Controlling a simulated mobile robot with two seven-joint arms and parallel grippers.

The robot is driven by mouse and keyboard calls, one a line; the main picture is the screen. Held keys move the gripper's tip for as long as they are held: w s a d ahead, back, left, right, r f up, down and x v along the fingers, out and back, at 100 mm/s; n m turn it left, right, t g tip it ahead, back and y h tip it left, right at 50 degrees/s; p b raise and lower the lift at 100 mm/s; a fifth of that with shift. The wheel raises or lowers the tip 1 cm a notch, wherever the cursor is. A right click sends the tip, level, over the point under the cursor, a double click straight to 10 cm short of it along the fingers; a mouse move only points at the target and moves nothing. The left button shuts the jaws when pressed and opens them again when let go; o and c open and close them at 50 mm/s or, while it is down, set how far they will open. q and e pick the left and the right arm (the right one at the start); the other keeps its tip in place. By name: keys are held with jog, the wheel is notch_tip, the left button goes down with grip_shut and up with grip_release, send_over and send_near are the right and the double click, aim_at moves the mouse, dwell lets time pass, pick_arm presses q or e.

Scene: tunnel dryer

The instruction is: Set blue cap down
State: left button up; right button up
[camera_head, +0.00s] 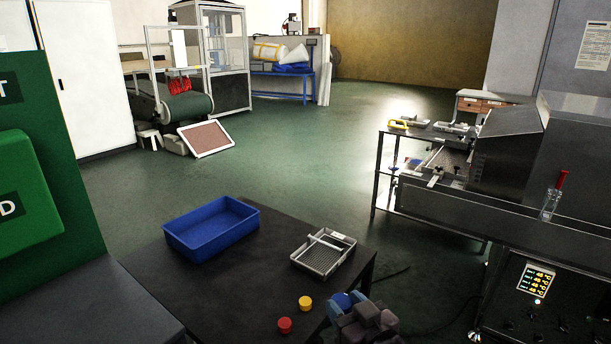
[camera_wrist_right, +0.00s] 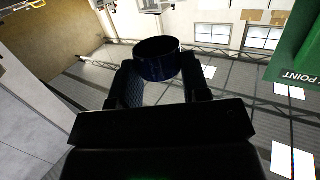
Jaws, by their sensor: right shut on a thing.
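The blue cap (camera_head: 343,299) is at the tip of my right gripper (camera_head: 350,308), by the right edge of the dark table (camera_head: 227,296) in the head view. In the right wrist view the blue cap (camera_wrist_right: 157,62) looks dark and sits between the two fingers of my right gripper (camera_wrist_right: 160,80), which is shut on it. I cannot tell how high the cap is above the table's level. A yellow cap (camera_head: 305,303) and a red cap (camera_head: 285,325) lie on the table left of it. My left gripper is not in view.
A blue bin (camera_head: 211,229) stands at the table's back left. A grey tray with a handle (camera_head: 323,253) lies near the back right corner. The tabletop between bin and caps is clear. A machine with a conveyor (camera_head: 490,205) stands to the right, across a floor gap.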

jog(key=s+d+r+m+t+h+p, duration=0.1)
jog(key=s+d+r+m+h+p, duration=0.2)
jog(key=s+d+h, duration=0.3)
jog(key=s+d+r+m, duration=0.1)
jog(key=s+d, duration=0.3)
jog(key=d, duration=0.3)
jog(key=shift+s+d+m+h, duration=0.2)
jog(key=shift+s+m+h, duration=0.1)
jog(key=shift+m, duration=0.1)
jog(key=shift+f, duration=0.1)
